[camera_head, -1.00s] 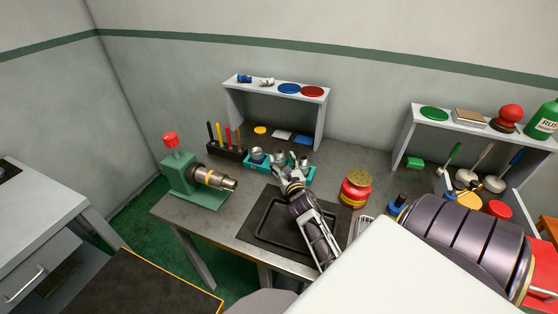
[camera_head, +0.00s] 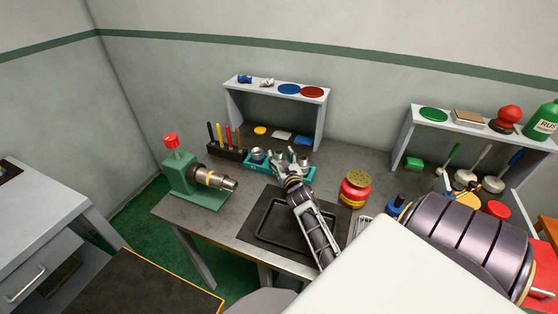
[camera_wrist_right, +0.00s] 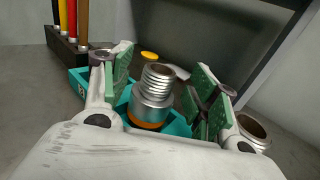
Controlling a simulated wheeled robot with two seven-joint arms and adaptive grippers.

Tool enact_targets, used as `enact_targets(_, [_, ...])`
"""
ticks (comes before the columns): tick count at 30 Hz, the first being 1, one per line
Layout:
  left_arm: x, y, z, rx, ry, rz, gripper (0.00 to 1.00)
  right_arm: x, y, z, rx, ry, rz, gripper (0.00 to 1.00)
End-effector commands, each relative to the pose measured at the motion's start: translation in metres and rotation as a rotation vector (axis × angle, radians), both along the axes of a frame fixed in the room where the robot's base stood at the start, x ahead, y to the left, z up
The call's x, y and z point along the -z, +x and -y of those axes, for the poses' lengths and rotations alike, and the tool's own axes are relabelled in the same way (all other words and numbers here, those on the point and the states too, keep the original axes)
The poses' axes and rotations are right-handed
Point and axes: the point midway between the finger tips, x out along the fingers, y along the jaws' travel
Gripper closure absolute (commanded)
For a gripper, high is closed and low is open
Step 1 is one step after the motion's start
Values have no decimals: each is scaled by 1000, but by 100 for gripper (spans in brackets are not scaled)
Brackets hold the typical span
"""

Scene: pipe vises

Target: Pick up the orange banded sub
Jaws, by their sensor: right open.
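The orange banded sub (camera_wrist_right: 157,88) stands in the teal tray (camera_wrist_right: 76,82) in the right wrist view. It is a silver piece with a threaded top and an orange band near its base. My right gripper (camera_wrist_right: 165,74) is open, with one green-padded finger on each side of the sub; whether the pads touch it I cannot tell. In the head view my right gripper reaches over the teal tray (camera_head: 305,180) and hides part of its contents. My left gripper is not in view.
Another metal fitting (camera_wrist_right: 253,131) is right of the right finger. A rack of colored tools (camera_head: 226,151) stands left of the tray. A green vise (camera_head: 180,172) holds a pipe, and a red-yellow jar (camera_head: 355,190) stands to the right. A black mat (camera_head: 262,236) lies in front.

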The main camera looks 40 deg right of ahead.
Motion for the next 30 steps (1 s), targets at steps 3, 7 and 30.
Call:
enact_targets(3, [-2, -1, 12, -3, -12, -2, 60, -2, 10, 4, 0, 0, 1, 40])
enact_targets(7, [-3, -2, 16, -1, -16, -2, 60, -1, 18, 8, -1, 0, 1, 40])
enact_targets(30, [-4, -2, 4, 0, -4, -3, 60, 0, 23, 10, -1, 0, 0, 55])
